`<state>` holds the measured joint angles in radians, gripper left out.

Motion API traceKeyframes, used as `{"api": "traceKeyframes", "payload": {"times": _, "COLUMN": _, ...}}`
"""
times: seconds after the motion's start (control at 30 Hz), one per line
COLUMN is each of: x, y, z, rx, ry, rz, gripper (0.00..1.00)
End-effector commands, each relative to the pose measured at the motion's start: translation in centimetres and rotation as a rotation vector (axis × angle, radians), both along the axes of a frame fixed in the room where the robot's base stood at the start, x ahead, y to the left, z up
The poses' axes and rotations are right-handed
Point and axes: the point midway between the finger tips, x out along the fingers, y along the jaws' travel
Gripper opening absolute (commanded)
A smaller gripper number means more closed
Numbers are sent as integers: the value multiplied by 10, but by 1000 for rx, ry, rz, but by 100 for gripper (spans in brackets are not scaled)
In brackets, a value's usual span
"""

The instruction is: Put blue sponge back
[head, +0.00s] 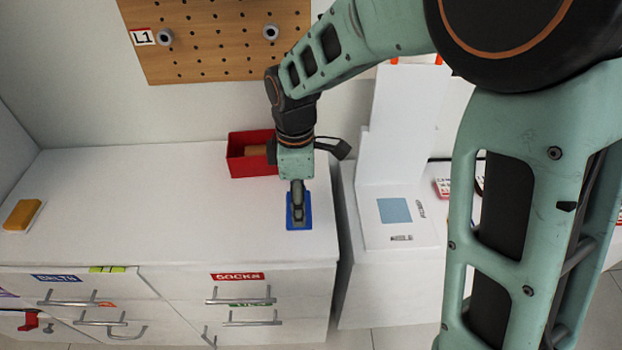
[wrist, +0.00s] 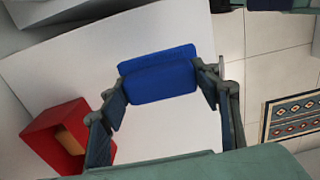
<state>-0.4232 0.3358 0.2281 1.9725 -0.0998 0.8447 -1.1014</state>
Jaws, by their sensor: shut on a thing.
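The blue sponge (wrist: 160,76) is a flat blue block, seen between the two fingers of my gripper (wrist: 165,92) in the wrist view. My gripper is shut on it. In the head view my gripper (head: 298,200) points down over the white cabinet top, and the blue sponge (head: 299,223) shows around and below the fingertips near the front edge. I cannot tell whether the sponge touches the surface. A yellow-orange sponge (head: 22,214) lies on a white pad at the left end of the cabinet top. A light blue square (head: 394,210) marks the white stand at right.
A red box (head: 250,165) with a brown thing inside stands behind my gripper. The white cabinet top (head: 130,200) is clear to the left. A gap separates the cabinet from the right-hand stand (head: 398,245). Drawers labelled belts and socks are below.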

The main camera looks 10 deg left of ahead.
Motion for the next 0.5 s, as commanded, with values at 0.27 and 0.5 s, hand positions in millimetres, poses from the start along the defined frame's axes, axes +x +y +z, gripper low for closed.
{"api": "traceKeyframes", "payload": {"times": 0.27, "x": 12, "y": -7, "z": -17, "rx": 0, "ry": 1, "rz": -1, "gripper": 35}}
{"api": "traceKeyframes", "payload": {"times": 0.5, "x": 14, "y": -8, "z": -49, "rx": 0, "ry": -1, "rz": 0, "gripper": 35}}
